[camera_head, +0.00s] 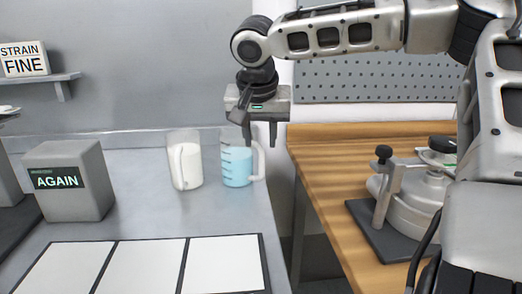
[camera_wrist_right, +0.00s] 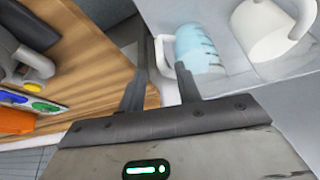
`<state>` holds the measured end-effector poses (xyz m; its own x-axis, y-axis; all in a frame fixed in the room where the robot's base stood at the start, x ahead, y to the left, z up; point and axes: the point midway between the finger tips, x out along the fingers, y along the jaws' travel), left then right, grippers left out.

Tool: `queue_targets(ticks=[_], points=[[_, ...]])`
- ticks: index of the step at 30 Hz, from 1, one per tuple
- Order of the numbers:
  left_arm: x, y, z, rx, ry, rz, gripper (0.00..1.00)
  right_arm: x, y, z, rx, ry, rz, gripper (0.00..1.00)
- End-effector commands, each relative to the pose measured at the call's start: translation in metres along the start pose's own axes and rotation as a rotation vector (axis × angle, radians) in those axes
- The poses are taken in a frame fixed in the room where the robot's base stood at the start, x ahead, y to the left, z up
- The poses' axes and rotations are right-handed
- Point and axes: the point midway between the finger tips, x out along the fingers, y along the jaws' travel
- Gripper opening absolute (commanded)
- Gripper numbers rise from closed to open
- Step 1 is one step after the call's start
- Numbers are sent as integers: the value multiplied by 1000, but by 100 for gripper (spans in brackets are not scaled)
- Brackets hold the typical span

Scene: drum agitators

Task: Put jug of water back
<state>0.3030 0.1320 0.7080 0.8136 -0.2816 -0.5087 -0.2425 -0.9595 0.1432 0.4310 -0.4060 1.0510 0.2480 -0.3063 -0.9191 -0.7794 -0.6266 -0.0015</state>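The jug of water (camera_head: 236,168) is a clear jug with light blue liquid, dark marks and a white handle on its right side. It stands upright on the grey counter, and it also shows in the right wrist view (camera_wrist_right: 198,48). My right gripper (camera_head: 260,146) is open and empty, pointing down at the top of the jug's handle. In the right wrist view, the handle appears between the two fingers of the gripper (camera_wrist_right: 162,55); I cannot tell whether they touch it. My left gripper is not in view.
A jug with white contents (camera_head: 185,166) stands just left of the water jug. White panels (camera_head: 146,268) lie in front on the counter. A grey "AGAIN" block (camera_head: 74,182) is at left. A wooden bench (camera_head: 325,190) with a round device (camera_head: 415,205) is at right, across a gap.

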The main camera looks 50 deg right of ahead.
Motion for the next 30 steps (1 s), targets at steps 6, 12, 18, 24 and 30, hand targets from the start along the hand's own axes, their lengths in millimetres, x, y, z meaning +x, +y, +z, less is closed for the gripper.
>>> queue_targets(ticks=[6, 12, 18, 24, 30], points=[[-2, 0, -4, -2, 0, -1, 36, -34, 0, 0, 0, 1, 0, 34], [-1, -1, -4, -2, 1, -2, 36, -42, 0, 0, 0, -1, 0, 34], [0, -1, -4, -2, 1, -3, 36, -42, 0, 0, 0, -1, 0, 34], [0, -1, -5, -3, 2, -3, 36, -42, 0, 0, 0, -1, 0, 34], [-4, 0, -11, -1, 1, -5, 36, -49, 0, -3, 0, 0, 0, 34]])
